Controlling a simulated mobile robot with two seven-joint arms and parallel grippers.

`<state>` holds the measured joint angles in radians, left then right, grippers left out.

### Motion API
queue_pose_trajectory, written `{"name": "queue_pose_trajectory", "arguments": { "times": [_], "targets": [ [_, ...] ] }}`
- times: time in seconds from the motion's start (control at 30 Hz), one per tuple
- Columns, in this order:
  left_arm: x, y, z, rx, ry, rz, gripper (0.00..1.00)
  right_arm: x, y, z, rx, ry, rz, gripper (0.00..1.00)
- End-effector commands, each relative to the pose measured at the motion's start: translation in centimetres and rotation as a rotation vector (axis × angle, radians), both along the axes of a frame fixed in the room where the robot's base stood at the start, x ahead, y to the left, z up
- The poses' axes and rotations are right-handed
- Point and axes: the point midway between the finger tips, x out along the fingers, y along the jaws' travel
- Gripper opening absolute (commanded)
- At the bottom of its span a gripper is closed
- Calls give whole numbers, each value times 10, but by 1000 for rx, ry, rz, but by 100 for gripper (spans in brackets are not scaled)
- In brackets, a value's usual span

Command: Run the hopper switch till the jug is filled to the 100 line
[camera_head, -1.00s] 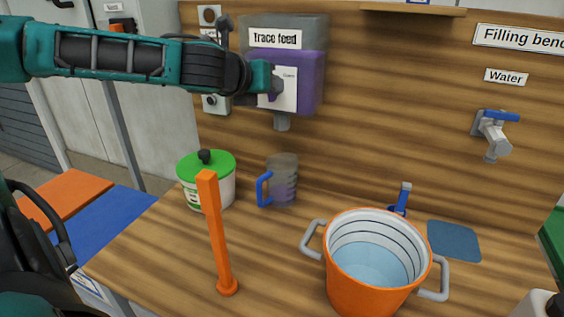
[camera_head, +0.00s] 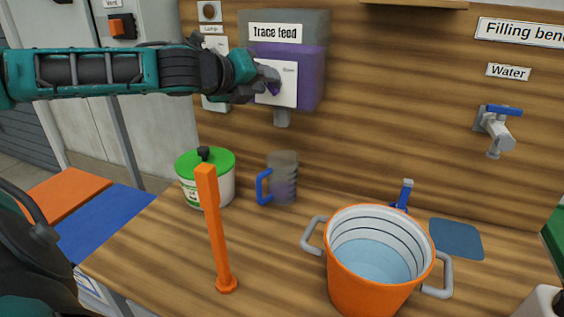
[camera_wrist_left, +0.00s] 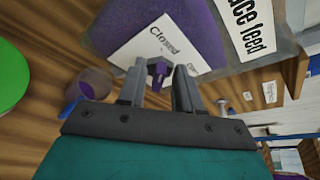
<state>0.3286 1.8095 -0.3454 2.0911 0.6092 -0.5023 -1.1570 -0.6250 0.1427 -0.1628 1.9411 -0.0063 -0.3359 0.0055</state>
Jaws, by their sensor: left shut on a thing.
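The trace feed hopper (camera_head: 309,80) is a grey and purple box on the wooden wall. Its white switch plate (camera_head: 290,84) carries a small purple lever, and the plate reads "Closed" in the left wrist view (camera_wrist_left: 148,42). My left gripper (camera_head: 270,80) is shut on the purple lever (camera_wrist_left: 158,72). The clear grey jug (camera_head: 283,178) with a blue handle stands upright on the bench below the hopper's spout (camera_head: 282,118). Something purplish shows in its lower part; its 100 line cannot be read. My right gripper is not in view.
A green-lidded tub (camera_head: 206,176) stands left of the jug. An orange post (camera_head: 217,235) rises in front of them. An orange bucket (camera_head: 365,292) holding water stands at the right, below a water tap (camera_head: 497,128). A blue mat (camera_head: 455,238) lies behind it.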

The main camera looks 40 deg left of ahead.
Motion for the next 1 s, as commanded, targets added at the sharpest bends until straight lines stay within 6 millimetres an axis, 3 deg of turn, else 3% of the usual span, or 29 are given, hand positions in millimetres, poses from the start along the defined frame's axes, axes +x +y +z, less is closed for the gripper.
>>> {"name": "queue_pose_trajectory", "arguments": {
  "times": [0.03, 0.07, 0.33, 0.73, 1.0],
  "targets": [
    [0, 1, -6, -37, -15, 0, 5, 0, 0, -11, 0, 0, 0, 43],
    [0, 0, -2, -32, -10, 0, 37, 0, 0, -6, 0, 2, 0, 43],
    [0, 0, -1, -27, -9, 0, 63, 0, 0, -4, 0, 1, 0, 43],
    [-5, -1, 1, -21, -11, -2, 64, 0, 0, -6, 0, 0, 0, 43],
    [-34, -1, 11, -17, -13, 0, 64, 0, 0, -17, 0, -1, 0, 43]
  ]
}}
